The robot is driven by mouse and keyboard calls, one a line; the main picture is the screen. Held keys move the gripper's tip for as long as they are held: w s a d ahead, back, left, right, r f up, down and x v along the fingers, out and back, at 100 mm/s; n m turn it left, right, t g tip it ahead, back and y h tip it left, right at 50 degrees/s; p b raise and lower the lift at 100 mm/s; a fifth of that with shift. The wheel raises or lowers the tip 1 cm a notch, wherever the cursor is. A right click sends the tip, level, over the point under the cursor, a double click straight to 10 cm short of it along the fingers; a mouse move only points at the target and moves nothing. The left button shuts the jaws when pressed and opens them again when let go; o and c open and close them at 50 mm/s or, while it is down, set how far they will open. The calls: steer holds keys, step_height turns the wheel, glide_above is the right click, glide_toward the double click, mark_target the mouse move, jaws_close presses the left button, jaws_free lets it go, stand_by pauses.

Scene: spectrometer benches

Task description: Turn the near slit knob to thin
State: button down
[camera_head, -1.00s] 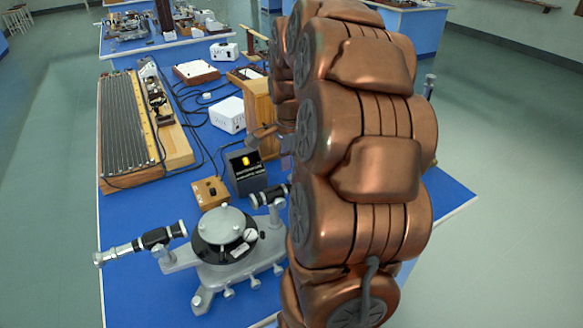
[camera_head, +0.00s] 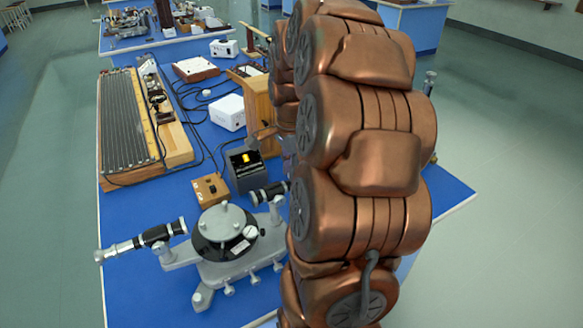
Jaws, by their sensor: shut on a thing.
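A grey spectrometer (camera_head: 236,265) with a round dark table stands at the near end of the blue bench. Its telescope (camera_head: 150,238) points out to the left. Its collimator tube (camera_head: 268,194) points back right and runs behind my copper-coloured arm. The outer end of that tube is covered by the arm, and I cannot make out a slit knob. My gripper is hidden behind the arm, so its jaws and what they touch do not show.
A dark lamp box (camera_head: 245,172) with a lit yellow window stands behind the spectrometer, close to a small wooden switch box (camera_head: 211,189). A wooden-based apparatus (camera_head: 176,143) lies at the left, with cables across the bench. A white box (camera_head: 228,112) stands farther back.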

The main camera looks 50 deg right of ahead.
steer(key=shift+f+n+b, duration=0.15)
steer(key=shift+n+b, duration=0.25)
steer(key=shift+b, duration=0.05)
steer(key=shift+n+b, duration=0.3)
steer(key=shift+b, duration=0.05)
steer(key=n+b, duration=0.6)
steer(key=n, duration=0.2)
steer(key=shift+n, duration=0.3)
steer(key=n+b, duration=0.1)
steer(key=n, duration=0.9)
steer(key=shift+n, duration=0.4)
